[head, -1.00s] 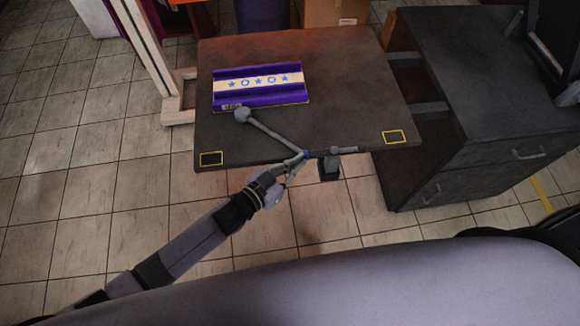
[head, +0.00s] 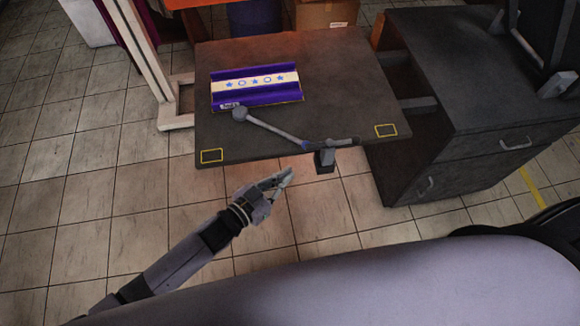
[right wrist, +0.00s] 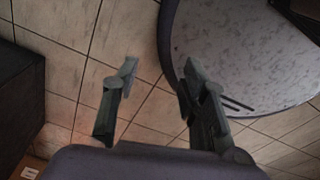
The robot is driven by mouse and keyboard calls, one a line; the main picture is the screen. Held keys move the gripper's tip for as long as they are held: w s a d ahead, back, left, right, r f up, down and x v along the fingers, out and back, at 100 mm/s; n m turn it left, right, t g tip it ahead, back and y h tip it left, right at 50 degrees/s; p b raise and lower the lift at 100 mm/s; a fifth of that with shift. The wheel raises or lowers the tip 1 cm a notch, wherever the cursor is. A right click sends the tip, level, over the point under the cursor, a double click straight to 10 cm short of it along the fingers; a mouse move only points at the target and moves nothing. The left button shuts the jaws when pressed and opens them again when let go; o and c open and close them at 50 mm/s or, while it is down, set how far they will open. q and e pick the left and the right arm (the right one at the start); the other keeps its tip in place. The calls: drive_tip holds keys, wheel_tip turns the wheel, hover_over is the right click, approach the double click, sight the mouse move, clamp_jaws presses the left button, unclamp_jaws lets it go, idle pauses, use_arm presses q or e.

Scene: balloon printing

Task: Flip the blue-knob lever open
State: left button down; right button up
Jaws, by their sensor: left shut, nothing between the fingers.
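The lever (head: 274,130) lies over the dark table's front part in the head view. Its long grey arm runs from a round grey end at the left to a blue part (head: 305,145) near the table's front edge. A short grey bar (head: 343,141) continues to the right, above a dark clamp-like block (head: 324,160). My left gripper (head: 287,176) is shut and empty, in front of the table and apart from the lever, to the lower left of the blue part. My right gripper (right wrist: 158,88) shows in the right wrist view, fingers apart with nothing between them.
The dark table (head: 350,80) holds a purple and white box with stars (head: 256,86) behind the lever. Yellow-outlined rectangles mark its front corners. A dark drawer cabinet (head: 470,110) stands close at the right. A round pale surface (right wrist: 245,50) is beside my right gripper. Tiled floor lies in front.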

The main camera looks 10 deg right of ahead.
use_arm(q)
drive_tip(key=s+a+r+b, duration=0.1)
drive_tip(key=s+a, duration=0.3)
drive_tip(key=s, duration=0.1)
use_arm(e)
drive_tip(key=shift+w+d+f, duration=0.1)
drive_tip(key=shift+w+f, duration=0.25)
drive_tip(key=shift+f, duration=0.3)
use_arm(q)
drive_tip(key=shift+a, duration=0.15)
